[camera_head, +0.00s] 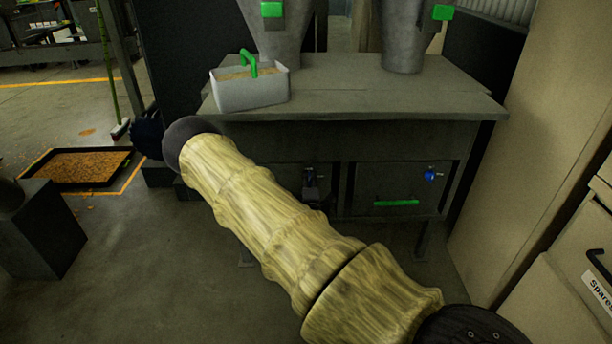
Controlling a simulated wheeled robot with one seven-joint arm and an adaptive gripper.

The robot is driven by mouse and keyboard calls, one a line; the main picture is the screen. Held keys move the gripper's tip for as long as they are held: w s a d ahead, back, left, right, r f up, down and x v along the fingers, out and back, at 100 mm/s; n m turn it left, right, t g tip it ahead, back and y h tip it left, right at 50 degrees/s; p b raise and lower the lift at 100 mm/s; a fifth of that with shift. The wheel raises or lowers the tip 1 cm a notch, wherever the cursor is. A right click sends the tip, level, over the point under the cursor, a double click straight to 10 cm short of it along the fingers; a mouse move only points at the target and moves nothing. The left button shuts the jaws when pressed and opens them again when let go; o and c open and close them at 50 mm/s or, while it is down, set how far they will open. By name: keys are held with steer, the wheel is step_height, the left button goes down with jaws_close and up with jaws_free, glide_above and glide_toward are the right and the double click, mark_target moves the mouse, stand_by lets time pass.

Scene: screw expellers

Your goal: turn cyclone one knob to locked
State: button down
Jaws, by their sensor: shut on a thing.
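The cabinet under the cyclones has two drawer fronts. The right front (388,187) has a green handle (396,203) and a blue knob (432,175). The left front (343,184) is mostly covered by my sleeved arm. My gripper (311,184) shows as a small dark shape at the left front, just above the sleeve. It is shut at the place that matches the other front's knob. The cyclone one knob itself is hidden behind the gripper and arm, so its turn cannot be read.
A grey bin (250,92) with a green handle and grainy contents stands on the cabinet top (340,100). Two grey cones stand behind it. A tray of brown grains (90,167) lies on the floor at left, near a dark block (40,230). Beige cabinets (530,150) close the right side.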

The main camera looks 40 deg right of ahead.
steer(key=shift+s, duration=0.1)
steer(key=c, duration=1)
jaws_free()
steer(key=v, duration=1.2)
